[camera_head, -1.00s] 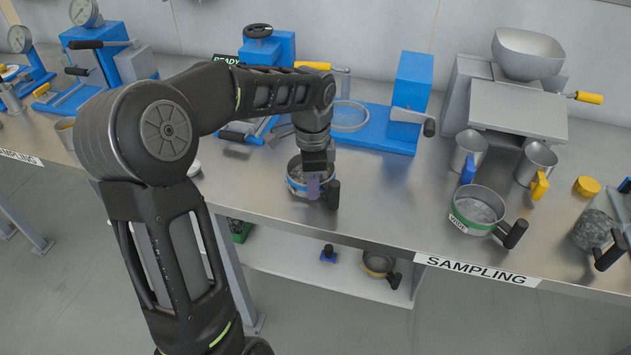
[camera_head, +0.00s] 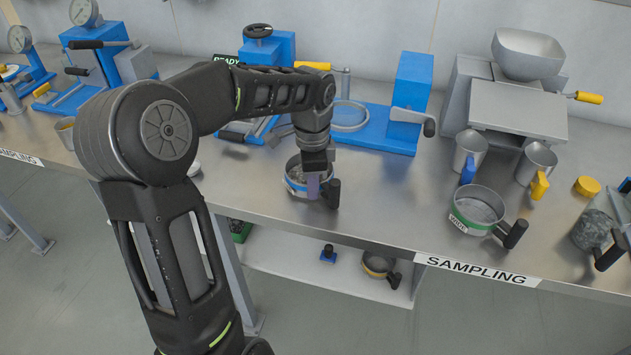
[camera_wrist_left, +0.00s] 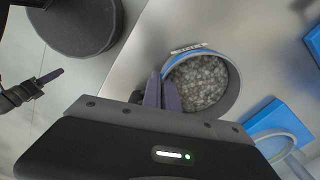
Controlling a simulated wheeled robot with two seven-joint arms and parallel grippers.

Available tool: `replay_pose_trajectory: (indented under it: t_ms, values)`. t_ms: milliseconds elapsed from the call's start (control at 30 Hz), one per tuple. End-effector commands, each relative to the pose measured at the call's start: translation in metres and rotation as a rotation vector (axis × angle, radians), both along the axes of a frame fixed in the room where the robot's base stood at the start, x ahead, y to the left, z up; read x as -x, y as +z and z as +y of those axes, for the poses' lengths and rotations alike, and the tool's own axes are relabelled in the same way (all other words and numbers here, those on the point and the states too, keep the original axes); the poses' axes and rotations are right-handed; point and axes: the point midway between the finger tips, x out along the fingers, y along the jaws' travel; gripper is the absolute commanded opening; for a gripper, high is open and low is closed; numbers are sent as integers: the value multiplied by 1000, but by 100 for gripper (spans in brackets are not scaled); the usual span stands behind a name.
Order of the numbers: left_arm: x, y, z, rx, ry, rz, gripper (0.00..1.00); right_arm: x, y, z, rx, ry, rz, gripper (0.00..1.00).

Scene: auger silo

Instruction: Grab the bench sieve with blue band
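The bench sieve with blue band (camera_head: 292,187) stands on the steel bench below my left gripper (camera_head: 318,184). Its dark handle (camera_head: 332,193) points to the front right. In the left wrist view, the sieve (camera_wrist_left: 233,85) is round, with grey granules inside and a white label on its blue band. My left gripper's purple fingers (camera_wrist_left: 166,92) are close together at the sieve's rim beside the handle and look shut on it. They hide part of the rim and handle. My right gripper (camera_wrist_left: 48,80) shows small at the left wrist view's edge; its opening is unclear.
A green-banded sieve (camera_head: 465,225) stands to the right, near two metal cups with blue (camera_head: 468,170) and yellow (camera_head: 540,186) handles. A blue stand with a ring (camera_head: 390,133) is behind. Another sieve (camera_head: 377,265) sits on the lower shelf. Bare bench lies right of the blue-banded sieve.

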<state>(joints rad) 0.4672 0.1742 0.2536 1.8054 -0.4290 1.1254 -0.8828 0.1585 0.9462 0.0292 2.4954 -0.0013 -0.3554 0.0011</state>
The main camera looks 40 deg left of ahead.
Motion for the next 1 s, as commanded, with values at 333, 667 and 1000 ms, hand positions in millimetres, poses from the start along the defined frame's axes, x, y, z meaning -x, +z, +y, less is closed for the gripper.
replay_pose_trajectory:
  t_ms: [333, 667, 1000]
  values:
    - [-1, 5, 0, -1, 0, -3, 0, 0, 0, 0, 0, 0, 0, 36]
    - [-1, 57, 0, -1, 0, -6, 0, 0, -3, 0, 0, 0, 0, 36]
    - [0, 100, 0, -1, 0, -2, 0, 0, -3, 0, 0, 0, 0, 36]
